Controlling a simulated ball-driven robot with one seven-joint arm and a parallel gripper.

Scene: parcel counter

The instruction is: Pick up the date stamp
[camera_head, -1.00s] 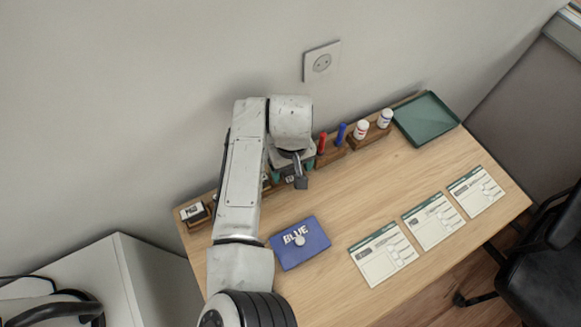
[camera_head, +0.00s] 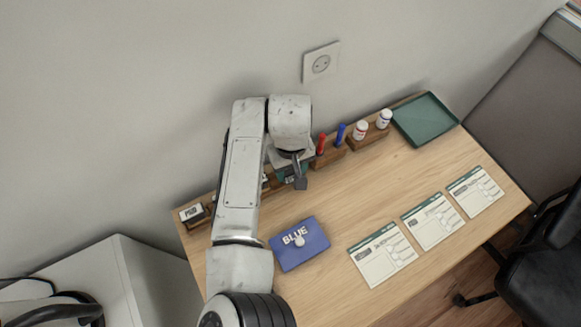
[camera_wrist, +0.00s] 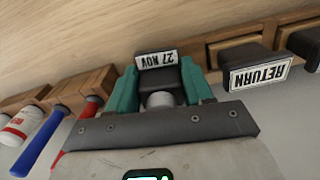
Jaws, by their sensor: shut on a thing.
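The date stamp (camera_wrist: 157,76) is dark, with a white label reading 27 NOV, upside down in the wrist view. My gripper (camera_wrist: 160,88) has its teal fingers on both sides of the stamp and is shut on it. The stamp is at the wooden rack along the back of the counter; whether it touches its slot I cannot tell. In the head view my gripper (camera_head: 289,173) is at the rack, and my arm hides much of it and the stamp.
A RETURN stamp (camera_wrist: 258,73) stands beside the held one. A PAID stamp (camera_head: 191,213) is at the rack's left end. Red (camera_head: 321,144) and blue (camera_head: 340,134) markers, bottles (camera_head: 361,130) and a green tray (camera_head: 426,119) lie right. A blue pad (camera_head: 300,244) and forms (camera_head: 382,254) lie in front.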

